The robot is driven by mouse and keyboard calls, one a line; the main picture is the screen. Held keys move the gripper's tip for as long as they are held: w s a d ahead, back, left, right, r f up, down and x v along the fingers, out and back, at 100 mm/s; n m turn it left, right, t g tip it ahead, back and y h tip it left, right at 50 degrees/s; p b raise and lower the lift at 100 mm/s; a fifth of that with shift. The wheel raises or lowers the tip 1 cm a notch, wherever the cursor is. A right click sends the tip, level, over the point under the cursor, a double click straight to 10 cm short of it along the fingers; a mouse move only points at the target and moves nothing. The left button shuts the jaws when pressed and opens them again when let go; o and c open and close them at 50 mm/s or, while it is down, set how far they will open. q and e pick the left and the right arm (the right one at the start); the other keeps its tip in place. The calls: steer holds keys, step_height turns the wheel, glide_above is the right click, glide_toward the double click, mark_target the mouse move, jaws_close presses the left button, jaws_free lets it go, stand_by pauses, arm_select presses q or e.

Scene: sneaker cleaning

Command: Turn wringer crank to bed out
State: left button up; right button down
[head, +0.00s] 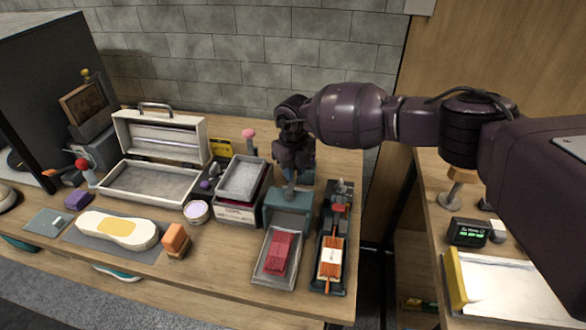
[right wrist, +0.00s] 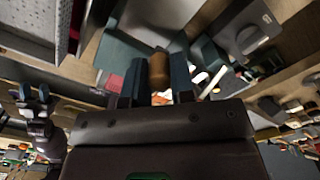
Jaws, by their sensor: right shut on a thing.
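The teal wringer (head: 288,203) stands near the right end of the workbench. A grey tray-like bed (head: 262,272) with a red ribbed piece (head: 279,253) on it extends in front of the wringer. My right gripper (head: 291,178) is above the wringer's back part, pointing down. In the right wrist view its two dark fingers (right wrist: 160,80) are shut on a brown crank knob (right wrist: 159,66). The rest of the crank is mostly hidden by the gripper. My left gripper (right wrist: 33,95) shows small at the left of the right wrist view, its fingers apart and empty.
An orange-and-white brush-like item sits in a dark holder (head: 318,268) close right of the wringer. Stacked trays (head: 226,212) stand close to its left. A white sneaker sole (head: 118,229) lies on a grey mat. An open case (head: 150,183) is at the back left.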

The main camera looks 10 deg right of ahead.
steer(key=c, duration=1)
jaws_free()
steer(key=shift+o, duration=0.2)
steer(key=shift+r, duration=0.15)
step_height(320, 180, up, 11)
steer(key=shift+f+b, duration=0.2)
steer(key=shift+b, duration=0.2)
steer(key=shift+f, duration=0.1)
